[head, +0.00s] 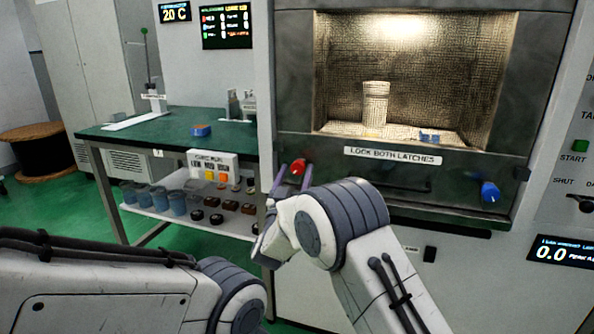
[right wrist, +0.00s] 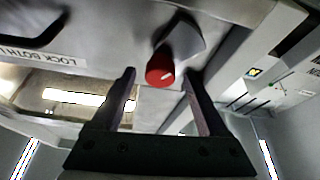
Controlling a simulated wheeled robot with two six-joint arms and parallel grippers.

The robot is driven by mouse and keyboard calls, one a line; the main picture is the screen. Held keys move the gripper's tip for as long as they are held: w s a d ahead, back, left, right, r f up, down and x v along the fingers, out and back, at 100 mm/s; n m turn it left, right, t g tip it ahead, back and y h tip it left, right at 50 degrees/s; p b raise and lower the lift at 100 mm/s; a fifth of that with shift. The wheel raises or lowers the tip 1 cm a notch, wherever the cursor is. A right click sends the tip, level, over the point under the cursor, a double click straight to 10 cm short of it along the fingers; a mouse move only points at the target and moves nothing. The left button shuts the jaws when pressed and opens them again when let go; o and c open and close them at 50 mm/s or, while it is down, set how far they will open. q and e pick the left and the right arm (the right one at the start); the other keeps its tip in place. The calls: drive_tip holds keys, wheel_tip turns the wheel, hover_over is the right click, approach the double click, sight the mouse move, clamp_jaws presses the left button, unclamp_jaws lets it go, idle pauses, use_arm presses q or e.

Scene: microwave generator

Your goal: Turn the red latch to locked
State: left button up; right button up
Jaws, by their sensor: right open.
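The red latch (head: 298,166) is a small red knob at the lower left corner of the microwave chamber's door frame. In the right wrist view the fingers of my right gripper (right wrist: 161,88) are apart, with clear gaps to the knob. My left gripper is not in view; only its arm shows at the lower left.
A blue latch (head: 490,192) is at the frame's lower right. A "LOCK BOTH LATCHES" label (head: 393,156) lies between them. The lit chamber holds a pale cylinder (head: 375,103). A green-topped bench (head: 165,135) with cups below stands left. A control panel (head: 570,190) is right.

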drive_tip(key=shift+x, duration=1)
drive_tip(key=shift+c, duration=0.4)
clamp_jaws()
